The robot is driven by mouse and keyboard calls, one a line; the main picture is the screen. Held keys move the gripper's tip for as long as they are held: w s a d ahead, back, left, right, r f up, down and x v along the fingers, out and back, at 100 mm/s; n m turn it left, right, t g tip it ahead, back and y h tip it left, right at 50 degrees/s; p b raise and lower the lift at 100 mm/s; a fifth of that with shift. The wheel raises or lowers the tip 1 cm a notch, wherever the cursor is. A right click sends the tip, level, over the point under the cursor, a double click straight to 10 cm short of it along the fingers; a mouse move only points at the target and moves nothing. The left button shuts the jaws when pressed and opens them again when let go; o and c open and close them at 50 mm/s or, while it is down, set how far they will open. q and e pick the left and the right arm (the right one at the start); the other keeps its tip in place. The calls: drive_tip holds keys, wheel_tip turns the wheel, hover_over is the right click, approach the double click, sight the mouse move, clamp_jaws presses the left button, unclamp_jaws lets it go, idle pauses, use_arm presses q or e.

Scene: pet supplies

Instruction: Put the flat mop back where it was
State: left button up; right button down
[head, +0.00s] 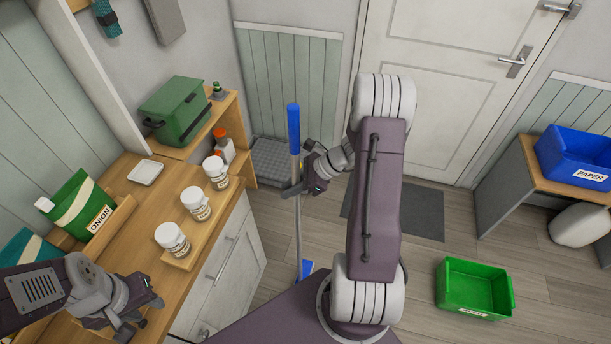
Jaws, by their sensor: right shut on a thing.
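The flat mop has a blue grip (294,128) at the top of a thin grey pole and a blue head (307,268) low down, partly hidden by my own body. It stands nearly upright in the middle of the head view. My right gripper (296,184) is shut on the pole just below the blue grip. My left gripper (145,312) is over the wooden counter at the lower left, apart from the mop. Its fingers are too small and dark to tell whether they are open.
A green box (177,110) sits on a raised shelf. A green crate (474,287) is on the floor at right, near a dark mat (415,214).

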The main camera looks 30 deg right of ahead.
drive_tip(key=f, duration=0.1)
drive_tip(key=a+f, duration=0.1)
drive_tip(key=f, duration=0.3)
drive_tip(key=shift+w+a, duration=0.15)
drive_tip(key=shift+a, duration=0.1)
drive_tip(key=c, duration=1.7)
unclamp_jaws()
drive_tip(key=shift+f, duration=0.15)
drive_tip(key=o, duration=0.4)
drive_tip(key=shift+o, duration=0.2)
